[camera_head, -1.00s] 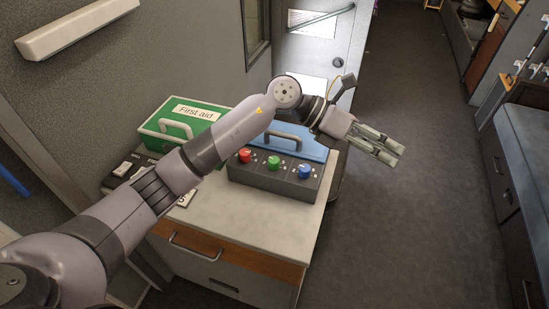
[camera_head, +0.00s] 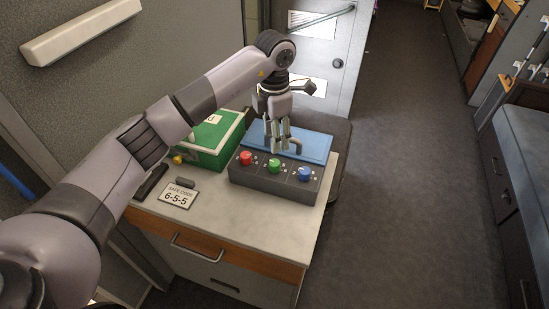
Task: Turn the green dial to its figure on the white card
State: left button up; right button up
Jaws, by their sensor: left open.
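The green dial (camera_head: 274,165) sits in the middle of the dark front of a box with a blue top (camera_head: 312,146), between a red dial (camera_head: 246,158) and a blue dial (camera_head: 305,173). The figure that the green dial points to is too small to read. The white card (camera_head: 178,195) lies on the counter left of the box and reads "SAFE CODE 6-5-5". My left gripper (camera_head: 278,148) points down, open and empty, just above and behind the green dial, in front of the box's handle. I cannot tell whether it touches anything. My right gripper is not in view.
A green first-aid box (camera_head: 216,139) stands behind the card, partly hidden by my left arm. A small dark block (camera_head: 185,182) touches or lies near the card's top edge. The counter (camera_head: 240,222) is clear in front of the dial box.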

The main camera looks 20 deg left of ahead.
aim_at(274, 162)
pick_arm(q)
notch_tip(274, 162, down, 10)
jog(key=shift+f+p, duration=0.15)
jog(key=shift+p, duration=0.9)
grip_shut()
